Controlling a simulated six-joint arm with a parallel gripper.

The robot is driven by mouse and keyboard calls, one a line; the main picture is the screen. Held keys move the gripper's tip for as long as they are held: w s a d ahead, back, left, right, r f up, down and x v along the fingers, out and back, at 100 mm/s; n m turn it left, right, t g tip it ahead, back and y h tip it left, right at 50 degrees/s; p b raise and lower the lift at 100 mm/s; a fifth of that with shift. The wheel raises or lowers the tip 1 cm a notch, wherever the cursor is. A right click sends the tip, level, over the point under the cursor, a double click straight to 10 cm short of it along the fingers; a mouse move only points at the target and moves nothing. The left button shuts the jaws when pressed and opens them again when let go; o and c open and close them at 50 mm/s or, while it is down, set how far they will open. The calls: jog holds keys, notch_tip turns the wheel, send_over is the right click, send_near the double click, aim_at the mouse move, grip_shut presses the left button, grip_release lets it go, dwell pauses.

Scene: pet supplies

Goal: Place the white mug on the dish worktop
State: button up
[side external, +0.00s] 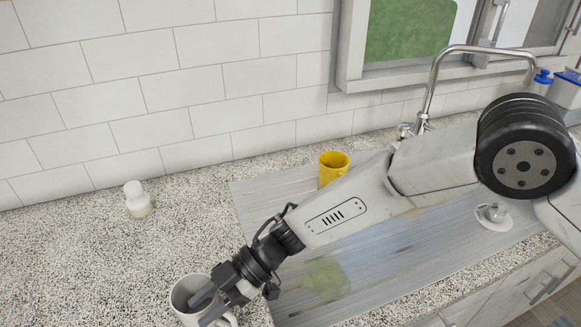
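The white mug (184,317) stands upright at the bottom of the view, on the speckled counter left of the grey worktop, partly hidden by my gripper. My gripper (204,305) is at its rim, with one finger reaching over the mug's opening and the other near its right side by the handle. The fingers look apart, with the rim seemingly between them, but I cannot tell whether they press on it. The grey streaked dish worktop (262,205) lies to the right, partly under my arm.
A small white bottle (137,201) stands on the counter at left. A small pale item (494,214) is on the worktop's right part. A faucet (433,85) rises behind. The worktop's left part looks clear.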

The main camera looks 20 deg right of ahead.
jog(key=shift+r, duration=0.2)
jog(key=v, duration=1.2)
jog(key=shift+w, duration=0.15)
dwell(0.4)
